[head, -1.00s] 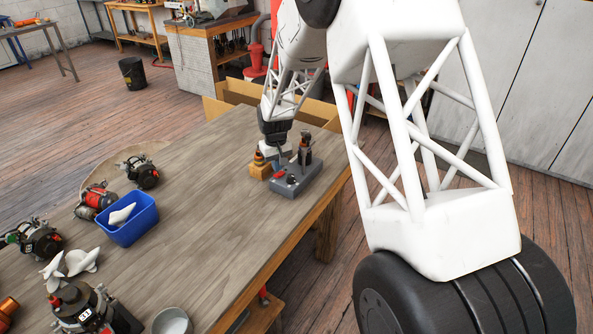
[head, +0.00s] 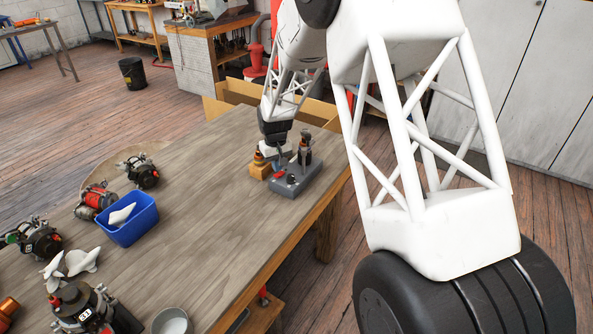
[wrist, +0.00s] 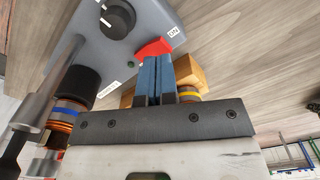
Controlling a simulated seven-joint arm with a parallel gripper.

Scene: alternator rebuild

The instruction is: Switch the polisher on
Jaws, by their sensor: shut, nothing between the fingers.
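The polisher is a grey box (head: 297,180) on the far right part of the wooden table, with a black knob and a red lever (head: 279,171). In the wrist view the red lever (wrist: 155,47) lies close to a white "ON" label (wrist: 174,31) on the grey box (wrist: 70,18). My gripper (head: 277,166) is at the box's left side, by the lever. Its blue fingers (wrist: 156,60) are shut with nothing between them. Their tips are right at the lever; whether they press on it I cannot tell.
A wooden block with coloured rings (head: 260,170) stands close left of the box. A dark upright tool (head: 304,148) stands at the box's back. A blue bin (head: 138,225) and several alternators are on the left. The table's middle is clear.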

